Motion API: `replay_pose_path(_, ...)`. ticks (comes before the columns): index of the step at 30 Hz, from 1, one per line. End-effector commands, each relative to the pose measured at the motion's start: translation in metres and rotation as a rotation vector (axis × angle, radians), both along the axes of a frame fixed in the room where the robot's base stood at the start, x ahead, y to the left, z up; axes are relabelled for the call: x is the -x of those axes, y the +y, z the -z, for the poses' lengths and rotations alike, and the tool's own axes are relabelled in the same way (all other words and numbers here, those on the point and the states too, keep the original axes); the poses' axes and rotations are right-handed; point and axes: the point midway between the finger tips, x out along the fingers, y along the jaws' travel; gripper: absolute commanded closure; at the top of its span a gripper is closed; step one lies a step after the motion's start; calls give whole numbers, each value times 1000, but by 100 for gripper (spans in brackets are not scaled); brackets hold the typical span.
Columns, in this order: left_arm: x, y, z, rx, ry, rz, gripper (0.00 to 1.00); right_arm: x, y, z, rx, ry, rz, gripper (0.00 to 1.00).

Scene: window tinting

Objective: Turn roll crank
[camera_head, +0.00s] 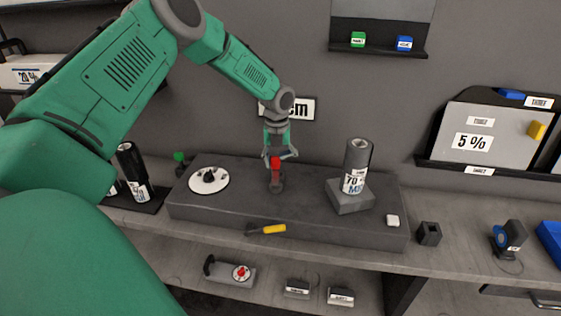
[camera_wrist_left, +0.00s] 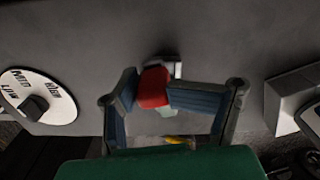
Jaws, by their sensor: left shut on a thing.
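The roll crank has a red handle (camera_head: 275,162) on a dark base (camera_head: 276,183), standing on the grey bench block. My left gripper (camera_head: 279,155) comes down from above and is shut on the red handle. In the left wrist view the red handle (camera_wrist_left: 154,88) sits between the blue-padded fingers of my left gripper (camera_wrist_left: 152,97). A dark roll (camera_head: 356,166) labelled 70 stands upright on a grey block to the right of the crank. My right gripper is not in view.
A white dial (camera_head: 209,180) with a black knob lies left of the crank; it also shows in the left wrist view (camera_wrist_left: 38,97). A yellow-handled tool (camera_head: 268,229) lies at the block's front edge. A white piece (camera_head: 392,220) lies at its right end.

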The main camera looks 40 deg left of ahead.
Motion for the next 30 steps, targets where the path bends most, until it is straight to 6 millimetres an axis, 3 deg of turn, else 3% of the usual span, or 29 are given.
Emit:
replay_pose_path(1, 8, -1, 6, 3, 24, 4, 100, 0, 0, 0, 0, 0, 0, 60)
replay_pose_path(6, 9, 0, 7, 3, 25, 3, 100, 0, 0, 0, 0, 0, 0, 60)
replay_pose_path(7, 9, 0, 7, 3, 25, 3, 53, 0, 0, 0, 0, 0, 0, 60)
replay_pose_path(20, 2, 1, 0, 1, 13, 1, 53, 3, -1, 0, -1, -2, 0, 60)
replay_pose_path(23, 2, 1, -14, 1, 10, 1, 53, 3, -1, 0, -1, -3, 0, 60)
replay_pose_path(30, 3, 1, -65, 1, 9, 1, 53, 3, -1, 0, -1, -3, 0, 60)
